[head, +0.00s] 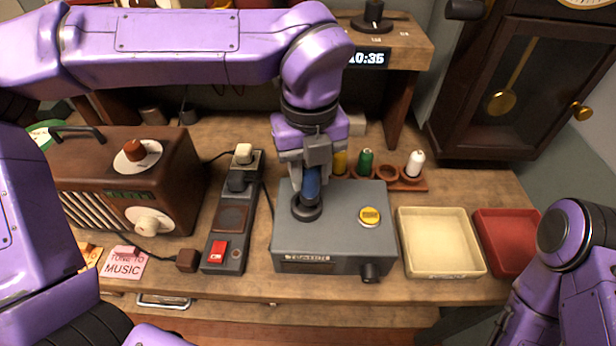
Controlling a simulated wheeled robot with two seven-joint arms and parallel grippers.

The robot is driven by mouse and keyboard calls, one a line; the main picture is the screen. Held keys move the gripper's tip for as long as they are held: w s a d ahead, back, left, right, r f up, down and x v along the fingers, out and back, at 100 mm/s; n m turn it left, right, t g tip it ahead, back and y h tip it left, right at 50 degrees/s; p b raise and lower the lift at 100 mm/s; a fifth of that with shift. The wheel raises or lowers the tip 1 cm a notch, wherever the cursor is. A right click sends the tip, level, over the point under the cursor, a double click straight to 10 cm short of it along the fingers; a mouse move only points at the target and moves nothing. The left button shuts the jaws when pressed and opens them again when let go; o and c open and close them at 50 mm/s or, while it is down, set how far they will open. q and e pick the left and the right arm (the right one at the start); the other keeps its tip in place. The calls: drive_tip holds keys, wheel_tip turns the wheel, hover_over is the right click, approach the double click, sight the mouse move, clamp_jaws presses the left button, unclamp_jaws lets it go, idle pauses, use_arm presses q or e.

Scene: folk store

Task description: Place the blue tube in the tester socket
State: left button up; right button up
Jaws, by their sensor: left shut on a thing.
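The blue tube (311,183) is between the fingers of my left gripper (310,168), which is shut on it. The tube stands about upright with its lower end at the dark round socket (306,209) on top of the grey tester box (335,235). I cannot tell how deep the tube sits in the socket. The tester has a yellow button (370,216) on top and a dark knob at its front. Of my right arm only purple links show at the lower right; its gripper is not in view.
Behind the tester, a wooden rack holds yellow, green (366,160) and white (414,163) tubes. A cream tray (438,271) and a red tray (508,265) lie right. A power strip (229,253) and brown radio (125,175) stand left. A clock cabinet stands back right.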

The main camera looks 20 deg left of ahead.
sight(307, 184)
use_arm(q)
drive_tip(key=f, duration=0.3)
drive_tip(key=shift+w+a+f, duration=0.15)
drive_tip(key=shift+a+f, duration=0.2)
drive_tip(key=shift+f, duration=0.05)
drive_tip(key=shift+w+f, duration=0.1)
drive_tip(key=shift+w, duration=0.05)
drive_tip(key=shift+f, duration=0.1)
drive_tip(key=o, duration=0.8)
drive_tip(key=shift+r, duration=0.35)
wheel_tip(307, 184, up, 12)
drive_tip(key=shift+f, duration=0.2)
